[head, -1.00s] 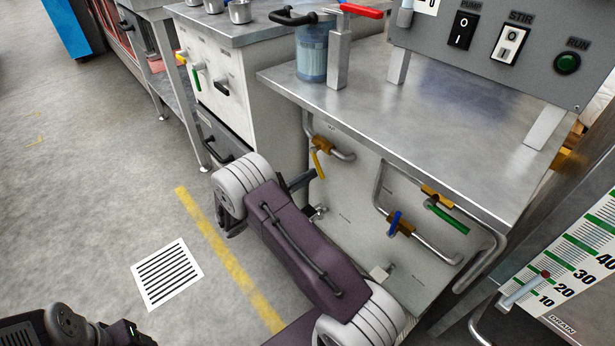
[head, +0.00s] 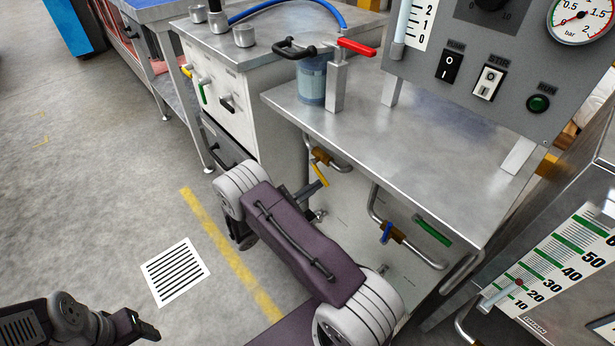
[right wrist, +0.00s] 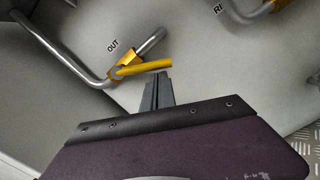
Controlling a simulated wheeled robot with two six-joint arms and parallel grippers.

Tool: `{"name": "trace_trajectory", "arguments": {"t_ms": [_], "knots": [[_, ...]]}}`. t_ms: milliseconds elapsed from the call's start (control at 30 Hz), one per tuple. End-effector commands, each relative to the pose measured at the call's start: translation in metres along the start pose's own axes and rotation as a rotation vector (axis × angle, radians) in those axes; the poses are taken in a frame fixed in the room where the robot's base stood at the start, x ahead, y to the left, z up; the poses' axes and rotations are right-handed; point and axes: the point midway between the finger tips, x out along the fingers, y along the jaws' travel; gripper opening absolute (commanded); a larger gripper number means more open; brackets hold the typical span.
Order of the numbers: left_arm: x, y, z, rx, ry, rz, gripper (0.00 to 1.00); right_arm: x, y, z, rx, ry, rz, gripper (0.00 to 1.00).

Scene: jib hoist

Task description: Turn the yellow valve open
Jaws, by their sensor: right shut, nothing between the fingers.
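The yellow valve handle (head: 320,174) sits on a brass body (head: 322,157) in a bent pipe on the pale panel under the steel bench. In the right wrist view the handle (right wrist: 146,69) points right, at an angle to its pipe, beside the label OUT. My right gripper (head: 321,184) is shut and empty. Its fingertips, also in the right wrist view (right wrist: 164,75), are just below the handle's free end; I cannot tell if they touch it. My left gripper (head: 150,330) is low at the left, far from the valve; its jaws are unclear.
A blue-handled valve (head: 386,233) and a green handle (head: 433,231) are on pipes to the right on the same panel. The bench top (head: 420,130) overhangs the panel. A red lever (head: 357,47) stands on it. The floor at the left is open.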

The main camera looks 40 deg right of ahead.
Motion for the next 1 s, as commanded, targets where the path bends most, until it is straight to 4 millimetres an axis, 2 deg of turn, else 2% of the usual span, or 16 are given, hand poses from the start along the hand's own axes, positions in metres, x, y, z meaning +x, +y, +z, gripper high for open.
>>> {"name": "trace_trajectory", "arguments": {"t_ms": [33, 100, 400, 533, 1000], "knots": [[-0.015, 0.000, -0.002, 0.000, 0.000, 0.000, 0.65, 0.001, 0.003, 0.010, -0.043, -0.001, 0.003, 0.00], [-0.024, 0.001, -0.003, 0.000, 0.000, 0.000, 0.65, 0.001, 0.001, 0.014, -0.105, -0.001, 0.006, 0.00], [-0.052, 0.001, -0.005, 0.000, 0.000, 0.000, 0.65, 0.001, -0.002, 0.026, -0.334, -0.001, 0.017, 0.00], [-0.059, 0.001, -0.006, 0.000, 0.000, 0.000, 0.65, 0.001, -0.002, 0.030, -0.392, -0.001, 0.019, 0.00], [-0.068, 0.001, -0.007, 0.000, 0.000, 0.000, 0.65, 0.002, -0.003, 0.034, -0.386, -0.001, 0.019, 0.00]]}}
